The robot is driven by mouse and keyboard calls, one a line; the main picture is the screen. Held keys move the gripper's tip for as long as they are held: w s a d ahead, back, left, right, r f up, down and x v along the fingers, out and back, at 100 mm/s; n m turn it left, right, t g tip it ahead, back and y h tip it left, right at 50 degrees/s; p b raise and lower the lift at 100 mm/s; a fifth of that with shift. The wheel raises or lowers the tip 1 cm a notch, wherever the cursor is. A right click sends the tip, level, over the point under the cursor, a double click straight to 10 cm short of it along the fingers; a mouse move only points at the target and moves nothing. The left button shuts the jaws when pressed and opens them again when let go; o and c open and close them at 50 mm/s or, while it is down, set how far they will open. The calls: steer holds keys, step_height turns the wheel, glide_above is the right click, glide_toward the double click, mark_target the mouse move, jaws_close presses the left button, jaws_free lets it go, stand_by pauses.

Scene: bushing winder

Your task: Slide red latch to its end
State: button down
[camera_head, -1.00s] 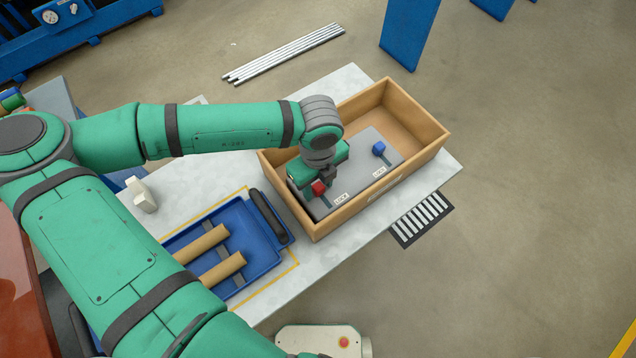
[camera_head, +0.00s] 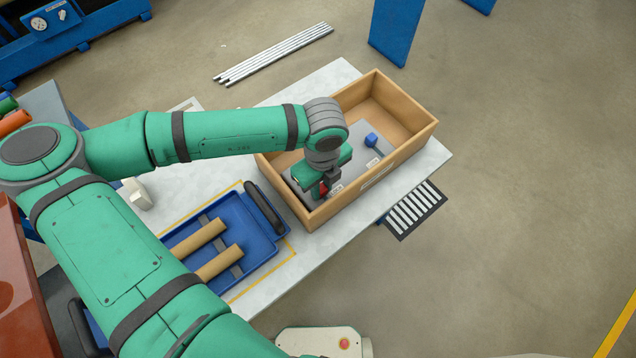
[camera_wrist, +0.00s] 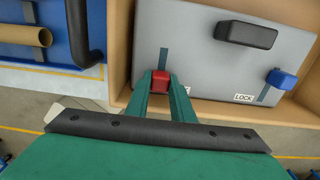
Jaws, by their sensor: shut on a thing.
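The red latch (camera_wrist: 160,82) sits on the grey panel between my gripper's fingers, with its dark slot (camera_wrist: 163,57) showing beyond it, away from the near box wall. My gripper (camera_wrist: 160,84) is shut on the latch. In the head view my gripper (camera_head: 323,190) reaches down into the wooden box, and only a little of the red latch (camera_head: 323,187) shows. The slot's near end is hidden by the fingers.
A blue latch (camera_head: 371,139) with its own slot and a dark block (camera_wrist: 246,34) are on the panel (camera_wrist: 205,70). The wooden box (camera_head: 405,155) walls surround it. A blue tray (camera_head: 262,248) with cardboard tubes stands beside the box.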

mark_target(322, 186)
steer(key=shift+s+a, duration=0.2)
steer(key=shift+s, duration=0.05)
steer(key=c, duration=1.7)
jaws_free()
steer(key=shift+w+d, duration=0.1)
steer(key=shift+w, duration=0.05)
steer(key=shift+o, duration=0.9)
steer(key=shift+w, duration=0.1)
steer(key=shift+w+d, duration=0.15)
steer(key=shift+w, duration=0.1)
step_height(322, 186, up, 11)
steer(key=shift+f, duration=0.1)
